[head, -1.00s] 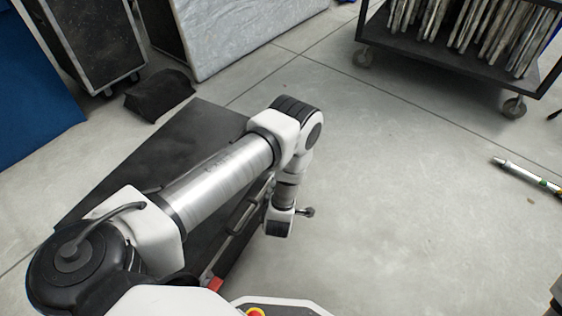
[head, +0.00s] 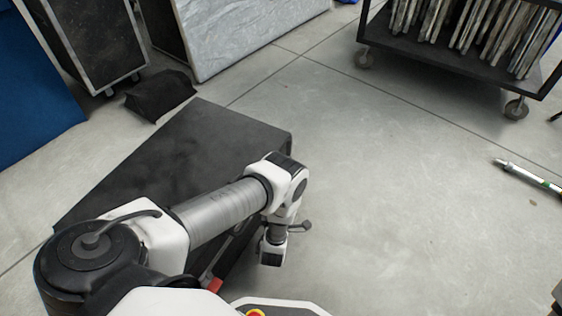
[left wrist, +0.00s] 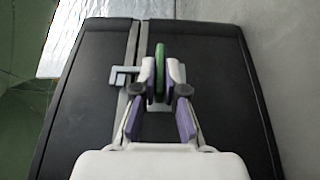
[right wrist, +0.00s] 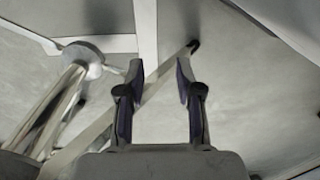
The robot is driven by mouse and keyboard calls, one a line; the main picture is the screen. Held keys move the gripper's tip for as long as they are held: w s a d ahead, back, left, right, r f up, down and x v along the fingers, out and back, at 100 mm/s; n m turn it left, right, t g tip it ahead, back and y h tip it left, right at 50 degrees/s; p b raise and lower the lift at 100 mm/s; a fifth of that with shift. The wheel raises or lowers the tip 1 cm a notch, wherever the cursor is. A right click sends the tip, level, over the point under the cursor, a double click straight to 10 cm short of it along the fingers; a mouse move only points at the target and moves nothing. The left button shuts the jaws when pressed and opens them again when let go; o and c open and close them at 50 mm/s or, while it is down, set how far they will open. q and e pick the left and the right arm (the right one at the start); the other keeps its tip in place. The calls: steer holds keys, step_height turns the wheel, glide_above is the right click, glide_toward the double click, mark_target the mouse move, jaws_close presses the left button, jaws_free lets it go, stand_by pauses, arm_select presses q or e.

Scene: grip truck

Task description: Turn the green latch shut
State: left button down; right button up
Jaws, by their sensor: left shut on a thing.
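The green latch (left wrist: 160,72) shows in the left wrist view as a narrow upright bar on the black case (left wrist: 215,75), just right of the case's metal seam strip and roughly in line with it. My left gripper (left wrist: 161,78) is shut on the green latch, one finger on each side. In the head view my left arm reaches across the case (head: 190,145) to its right side; the fingers and the latch are hidden there. My right gripper (right wrist: 159,68) is open and empty in the right wrist view.
A grey metal latch piece (left wrist: 123,76) sits on the seam, left of the green latch. A black cloth bundle (head: 160,94) lies behind the case. A wheeled cart (head: 455,60) stands at the back right, and a metal tube (head: 528,176) lies on otherwise clear floor.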

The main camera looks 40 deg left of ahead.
arm_select(q)
steer(key=shift+a, duration=0.1)
steer(key=c, duration=1.2)
jaws_free()
steer(key=shift+c, duration=0.2)
steer(key=v, duration=0.7)
steer(key=shift+s, duration=0.2)
